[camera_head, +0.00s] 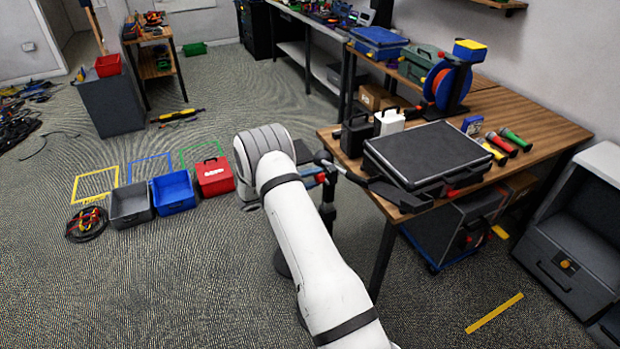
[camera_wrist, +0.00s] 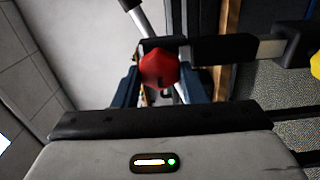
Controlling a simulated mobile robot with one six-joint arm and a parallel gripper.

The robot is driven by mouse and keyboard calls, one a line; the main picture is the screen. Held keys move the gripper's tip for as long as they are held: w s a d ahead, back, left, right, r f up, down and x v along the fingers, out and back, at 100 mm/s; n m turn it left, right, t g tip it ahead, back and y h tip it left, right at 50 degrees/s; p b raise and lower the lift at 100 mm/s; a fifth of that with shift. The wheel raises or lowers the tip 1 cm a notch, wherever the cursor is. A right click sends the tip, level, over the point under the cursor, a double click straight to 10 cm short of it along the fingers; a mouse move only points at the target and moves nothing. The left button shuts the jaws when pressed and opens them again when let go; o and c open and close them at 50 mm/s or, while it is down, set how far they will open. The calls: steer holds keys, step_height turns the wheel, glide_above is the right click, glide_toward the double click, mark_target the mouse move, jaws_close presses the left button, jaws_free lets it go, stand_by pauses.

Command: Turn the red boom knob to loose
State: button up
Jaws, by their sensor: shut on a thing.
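The red boom knob (camera_wrist: 158,68) is in the middle of the wrist view, on a black clamp where a light metal rod meets a dark boom (camera_wrist: 225,50). My gripper (camera_wrist: 160,88) has one dark finger on each side of the knob and is shut on it. The knob's lower part and the exact finger contact are partly hidden. I cannot read any loose or tight mark on it. In the head view the boom's dark end (camera_head: 323,157) shows beside my white arm, at the left edge of the wooden table.
The wooden table (camera_head: 545,135) holds a black case (camera_head: 425,150), a cable reel (camera_head: 440,85) and several coloured torches. A yellow part (camera_wrist: 315,65) is on the right in the wrist view. Blue (camera_head: 173,192), grey and red boxes stand on the floor at left.

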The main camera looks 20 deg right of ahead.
steer(key=shift+d+r+n, duration=0.1)
steer(key=shift+d+n, duration=0.05)
steer(key=shift+n, duration=0.15)
steer(key=o, duration=0.9)
steer(key=shift+c, duration=0.2)
steer(key=shift+o, duration=0.6)
steer(key=a+b, duration=0.2)
steer(key=a, duration=0.5)
steer(key=shift+a, duration=0.4)
steer(key=shift+s, duration=0.1)
